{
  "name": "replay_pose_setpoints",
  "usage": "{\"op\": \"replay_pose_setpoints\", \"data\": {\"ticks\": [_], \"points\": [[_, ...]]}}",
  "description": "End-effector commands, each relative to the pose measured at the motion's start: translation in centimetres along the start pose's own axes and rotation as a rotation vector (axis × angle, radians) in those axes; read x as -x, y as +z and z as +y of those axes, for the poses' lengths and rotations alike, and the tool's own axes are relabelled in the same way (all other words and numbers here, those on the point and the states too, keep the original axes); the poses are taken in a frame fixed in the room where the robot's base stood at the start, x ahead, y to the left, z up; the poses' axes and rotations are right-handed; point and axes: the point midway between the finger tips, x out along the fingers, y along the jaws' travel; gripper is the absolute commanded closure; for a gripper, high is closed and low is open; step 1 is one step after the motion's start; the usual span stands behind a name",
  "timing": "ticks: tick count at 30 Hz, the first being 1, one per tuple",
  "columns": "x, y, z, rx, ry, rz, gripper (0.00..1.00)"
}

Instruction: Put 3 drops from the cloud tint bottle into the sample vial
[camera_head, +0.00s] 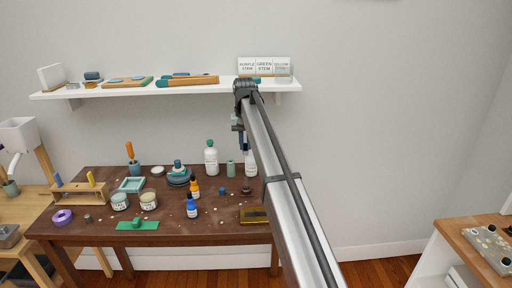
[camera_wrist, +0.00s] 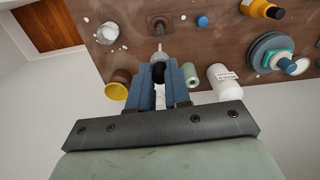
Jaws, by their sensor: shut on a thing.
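My gripper (camera_head: 241,146) hangs over the table's right part, fingers down; its blue fingers (camera_wrist: 164,88) show in the wrist view. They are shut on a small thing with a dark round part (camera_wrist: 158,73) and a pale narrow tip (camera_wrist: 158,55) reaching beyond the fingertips. It looks like a dropper or nozzle, and I cannot tell if it is the cloud tint bottle's. The pale tip points toward a small brown square stand with a dark round opening (camera_wrist: 158,22), perhaps the sample vial's place. I see no drop.
A white bottle (camera_wrist: 224,84) and a green cylinder (camera_wrist: 191,76) stand close by. An orange bottle (camera_head: 194,188), a blue bottle (camera_head: 192,208) and a small blue item (camera_head: 222,190) stand to the left. A yellow cup (camera_wrist: 117,91) and a clear jar (camera_wrist: 107,33) stand on the other side.

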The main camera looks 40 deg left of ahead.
Motion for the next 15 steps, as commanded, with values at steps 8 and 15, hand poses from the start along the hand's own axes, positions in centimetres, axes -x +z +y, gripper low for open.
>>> {"op": "replay_pose_setpoints", "data": {"ticks": [8, 15], "points": [[-0.07, 0.18, 0.01, -0.041, 0.0, -0.004, 0.91], [-0.02, 0.17, 0.02, -0.041, 0.0, -0.004, 0.91]]}}
